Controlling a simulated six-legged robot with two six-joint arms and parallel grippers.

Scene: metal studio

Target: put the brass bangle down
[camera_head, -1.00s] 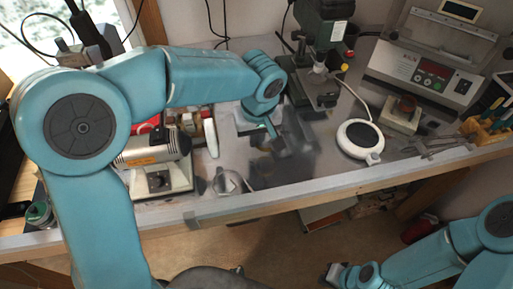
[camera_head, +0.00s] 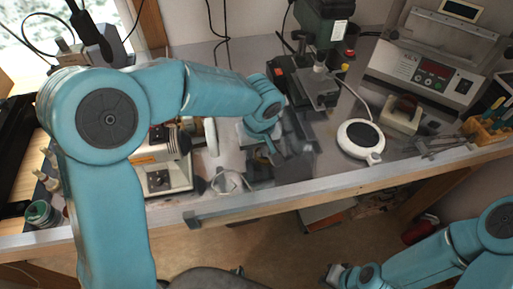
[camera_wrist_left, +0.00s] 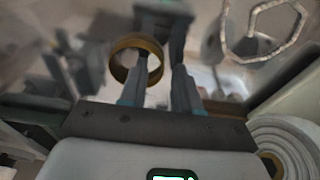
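The brass bangle (camera_wrist_left: 137,58) is a wide gold-coloured ring in the left wrist view, at my left gripper's fingertips (camera_wrist_left: 162,72). One finger reaches into the ring and the other lies outside it, so the ring wall sits between them. The ring looks sharper than the blurred background. In the camera_head view my left gripper (camera_head: 298,145) is low over the metal bench, left of the white round scale; the bangle cannot be made out there. My right gripper (camera_head: 337,274) is low at the bottom, off the bench, its fingers too small to read.
The white round scale (camera_head: 360,138) stands right of my left gripper. A dark drill-press base (camera_head: 317,88) is behind it. A grey control unit (camera_head: 436,72) and a small block (camera_head: 402,114) stand to the right. A motor unit (camera_head: 168,170) stands left. The bench front edge (camera_head: 300,196) is near.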

